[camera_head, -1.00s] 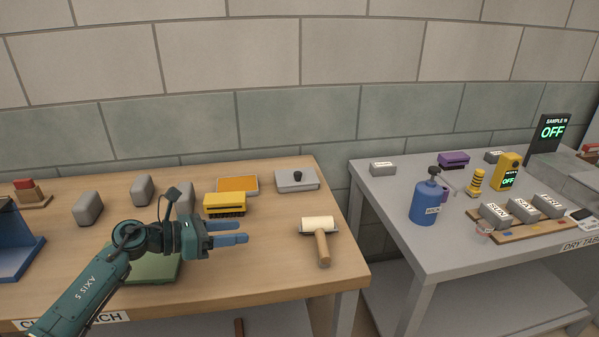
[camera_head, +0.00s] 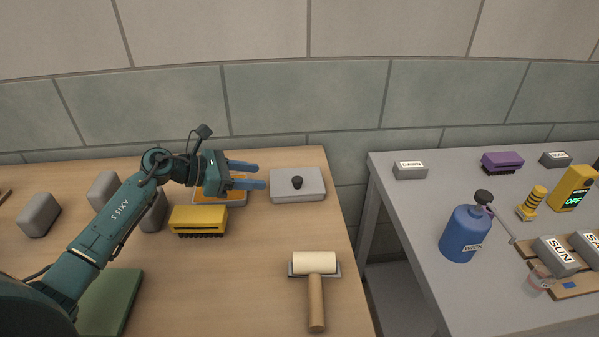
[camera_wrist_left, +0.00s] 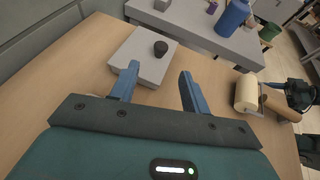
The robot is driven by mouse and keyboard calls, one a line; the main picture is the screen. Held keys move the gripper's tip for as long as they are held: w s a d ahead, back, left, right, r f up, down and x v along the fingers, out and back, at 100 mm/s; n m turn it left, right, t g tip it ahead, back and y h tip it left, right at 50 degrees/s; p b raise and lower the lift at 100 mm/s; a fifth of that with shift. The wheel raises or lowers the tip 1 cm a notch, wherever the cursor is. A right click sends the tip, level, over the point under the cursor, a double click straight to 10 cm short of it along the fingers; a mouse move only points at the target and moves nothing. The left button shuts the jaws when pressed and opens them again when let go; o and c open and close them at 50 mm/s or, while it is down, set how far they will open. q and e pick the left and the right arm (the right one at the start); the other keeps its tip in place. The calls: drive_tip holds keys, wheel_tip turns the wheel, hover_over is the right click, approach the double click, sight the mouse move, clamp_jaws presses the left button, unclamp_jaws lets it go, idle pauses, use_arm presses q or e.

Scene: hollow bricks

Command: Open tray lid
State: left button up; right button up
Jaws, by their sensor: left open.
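A grey tray lid (camera_head: 313,188) with a black knob (camera_head: 297,182) lies at the back right of the wooden bench. My left gripper (camera_head: 256,176) is open and empty, just left of the lid, its blue fingers pointing at it. In the left wrist view, the lid (camera_wrist_left: 137,50) and its knob (camera_wrist_left: 161,47) lie ahead of the fingertips (camera_wrist_left: 158,72), with the knob between the finger directions but beyond them. An orange tray (camera_head: 236,199) is partly hidden under my gripper. My right gripper is not clearly in view.
A yellow brush (camera_head: 199,221) sits in front of the orange tray. A roller (camera_head: 315,264) lies front right. Grey blocks (camera_head: 38,215) stand at left, near a green mat (camera_head: 112,303). A grey table (camera_head: 425,235) at right holds a blue bottle (camera_head: 466,236).

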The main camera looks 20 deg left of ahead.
sight(294, 179)
use_arm(q)
drive_tip(key=p+x, duration=0.1)
drive_tip(key=x, duration=1)
drive_tip(key=shift+w+d, duration=0.2)
drive_tip(key=shift+d, duration=0.2)
drive_tip(key=shift+c, duration=0.5)
drive_tip(key=shift+f, duration=0.1)
clamp_jaws()
